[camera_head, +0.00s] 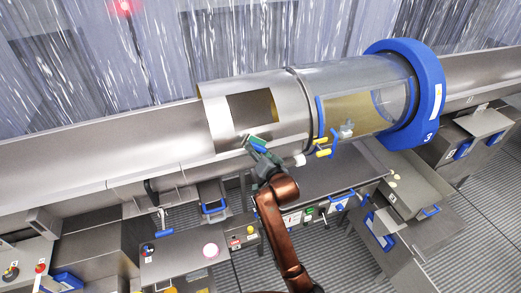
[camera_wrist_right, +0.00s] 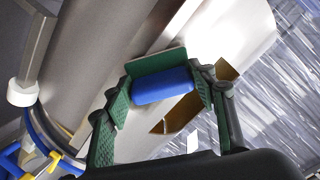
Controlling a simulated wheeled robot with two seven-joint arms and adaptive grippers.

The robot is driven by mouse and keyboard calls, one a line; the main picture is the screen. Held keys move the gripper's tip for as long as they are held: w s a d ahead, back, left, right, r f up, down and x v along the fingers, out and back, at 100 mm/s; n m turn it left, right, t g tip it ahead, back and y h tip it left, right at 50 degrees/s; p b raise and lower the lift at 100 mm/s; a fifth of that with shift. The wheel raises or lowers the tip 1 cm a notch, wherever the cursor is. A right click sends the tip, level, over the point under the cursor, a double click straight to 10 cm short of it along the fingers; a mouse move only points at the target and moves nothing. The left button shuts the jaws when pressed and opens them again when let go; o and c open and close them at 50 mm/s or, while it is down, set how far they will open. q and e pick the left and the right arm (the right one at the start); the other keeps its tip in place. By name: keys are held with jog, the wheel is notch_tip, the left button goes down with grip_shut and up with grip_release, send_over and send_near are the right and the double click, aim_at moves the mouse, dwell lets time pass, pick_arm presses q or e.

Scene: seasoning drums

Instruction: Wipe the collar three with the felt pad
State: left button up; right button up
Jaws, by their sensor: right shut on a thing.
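Collar three is the thick blue ring (camera_head: 432,98) marked "3" around the right end of the clear drum section in the head view. The felt pad (camera_wrist_right: 162,86) shows in the wrist view as a blue block with a green layer along its far side. My right gripper (camera_head: 260,147) is shut on it, with one green finger on each side. In the head view the pad (camera_head: 255,141) is small, in front of the steel drum near its cut-out opening, well left of collar three. I cannot tell whether it touches the drum. My left gripper is not in view.
The steel drum (camera_head: 222,132) has a rectangular opening. The clear section (camera_head: 352,85) has a blue-edged hatch and yellow latches (camera_head: 325,148). Strip curtains hang behind.

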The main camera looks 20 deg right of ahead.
jog(key=shift+a, duration=0.6)
jog(key=shift+a, duration=1.1)
jog(key=shift+v, duration=2.3)
jog(key=shift+c, duration=0.2)
jog(key=v, duration=0.4)
jog(key=shift+r, duration=0.1)
